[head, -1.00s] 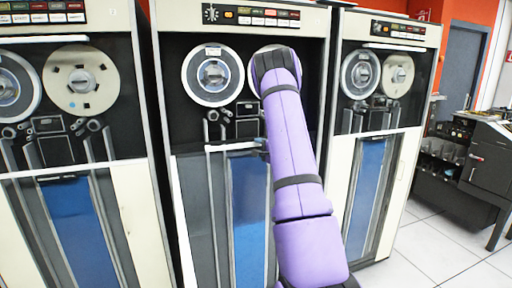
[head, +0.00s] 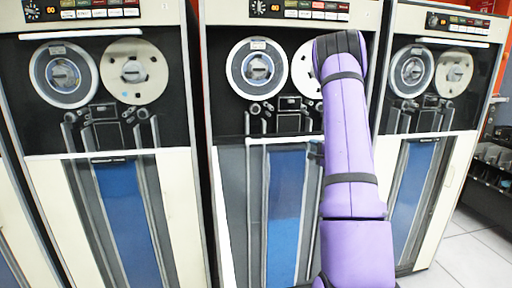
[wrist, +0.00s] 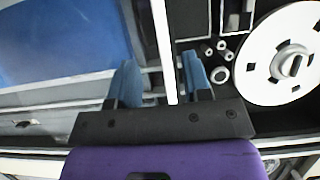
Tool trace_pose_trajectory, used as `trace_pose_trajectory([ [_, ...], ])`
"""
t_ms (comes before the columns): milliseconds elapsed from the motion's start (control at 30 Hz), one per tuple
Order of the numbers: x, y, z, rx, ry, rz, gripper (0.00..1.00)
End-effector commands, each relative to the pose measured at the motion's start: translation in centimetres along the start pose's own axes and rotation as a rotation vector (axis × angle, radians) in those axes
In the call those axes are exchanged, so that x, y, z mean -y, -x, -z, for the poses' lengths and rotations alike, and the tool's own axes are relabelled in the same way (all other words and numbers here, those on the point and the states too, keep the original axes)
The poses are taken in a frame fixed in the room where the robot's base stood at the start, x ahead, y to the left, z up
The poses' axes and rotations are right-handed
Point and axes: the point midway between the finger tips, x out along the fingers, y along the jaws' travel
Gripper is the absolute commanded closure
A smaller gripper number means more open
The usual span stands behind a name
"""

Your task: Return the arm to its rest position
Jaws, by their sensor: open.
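My purple arm (head: 350,150) is raised in front of the middle tape cabinet in the head view, with its dark upper end over that cabinet's right reel. The gripper is hidden behind the arm there. In the wrist view, my gripper (wrist: 163,78) shows two blue fingers spread apart on a black mount. Nothing is held between them. A white cabinet strip passes behind the gap, and I cannot tell how far off it is.
The middle tape cabinet (head: 235,190) stands between a left cabinet (head: 178,205) and a right cabinet (head: 437,190). A white reel (wrist: 285,55) is close on the right in the wrist view. Pale floor (head: 465,250) shows at lower right, with dark shelving (head: 490,165) beyond.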

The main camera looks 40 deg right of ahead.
Motion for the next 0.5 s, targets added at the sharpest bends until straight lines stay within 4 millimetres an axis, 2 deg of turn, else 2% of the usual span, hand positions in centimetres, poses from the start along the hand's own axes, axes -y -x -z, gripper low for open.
trace_pose_trajectory([
  [267, 0.4, -0.2, -0.6, 0.016, -0.002, -0.002, 0.55],
  [367, 1.7, -0.9, -3.0, 0.081, -0.01, -0.015, 0.55],
  [467, 4.0, -1.8, -7.6, 0.202, -0.02, -0.044, 0.55],
  [500, 5.1, -2.0, -9.9, 0.261, -0.023, -0.062, 0.55],
])
